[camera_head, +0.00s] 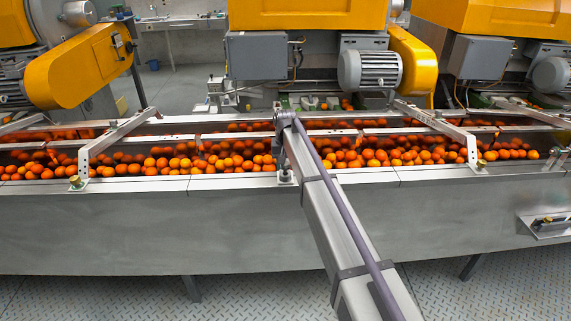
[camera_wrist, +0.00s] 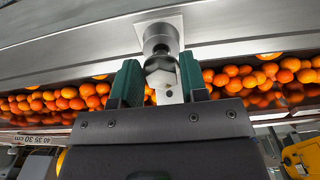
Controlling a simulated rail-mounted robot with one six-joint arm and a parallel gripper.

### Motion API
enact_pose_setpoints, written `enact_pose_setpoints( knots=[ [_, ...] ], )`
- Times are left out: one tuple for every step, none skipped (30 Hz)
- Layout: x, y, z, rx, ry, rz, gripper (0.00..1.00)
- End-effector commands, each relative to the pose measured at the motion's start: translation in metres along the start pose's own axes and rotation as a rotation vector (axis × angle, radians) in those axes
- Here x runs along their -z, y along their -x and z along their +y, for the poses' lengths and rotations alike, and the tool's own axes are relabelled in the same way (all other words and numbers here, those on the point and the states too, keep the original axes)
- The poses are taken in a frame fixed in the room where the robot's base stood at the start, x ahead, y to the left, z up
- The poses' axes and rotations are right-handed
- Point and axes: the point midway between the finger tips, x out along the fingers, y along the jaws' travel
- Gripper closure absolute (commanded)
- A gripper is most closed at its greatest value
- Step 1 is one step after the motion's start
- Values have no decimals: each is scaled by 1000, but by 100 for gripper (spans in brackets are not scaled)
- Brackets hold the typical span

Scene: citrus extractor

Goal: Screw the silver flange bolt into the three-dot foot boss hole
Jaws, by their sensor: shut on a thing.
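In the wrist view my gripper (camera_wrist: 160,72) has its two green fingers on either side of a silver bolt (camera_wrist: 161,66). The jaws are shut on it. The bolt is in line with a round metal foot boss (camera_wrist: 157,36) on a pale square plate (camera_wrist: 179,22). It looks close to or touching the boss; how deep it sits cannot be told. No dot marks are readable. In the head view my gripper (camera_head: 285,120) is over the trough's near rail, above the middle foot (camera_head: 285,178). My arm hides part of this spot.
Oranges (camera_head: 225,158) fill the long steel trough (camera_head: 130,225). A small shelf (camera_head: 545,227) with a brass-coloured piece is at far right. Yellow machines (camera_head: 310,14) stand behind.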

Motion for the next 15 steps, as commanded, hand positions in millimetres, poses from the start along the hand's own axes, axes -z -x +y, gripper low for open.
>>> enact_pose_setpoints(
  knots=[
    [0,-3,0,0,0,0,86],
    [0,-3,0,0,0,0,86],
    [0,-4,0,0,0,0,86],
    [0,-5,0,0,0,0,86],
    [0,-6,0,0,0,0,86],
    [0,-7,0,0,0,0,86],
    [0,-8,0,0,0,0,86],
    [0,-8,0,0,0,0,86],
    [0,-9,0,0,0,0,86],
    [0,-10,0,0,0,0,86],
    [0,-11,0,0,0,0,86],
    [0,-12,0,0,0,0,86],
    [0,-13,0,0,0,0,86],
    [0,-13,0,0,0,0,86],
    [0,-14,0,0,0,0,86]
  ],
)
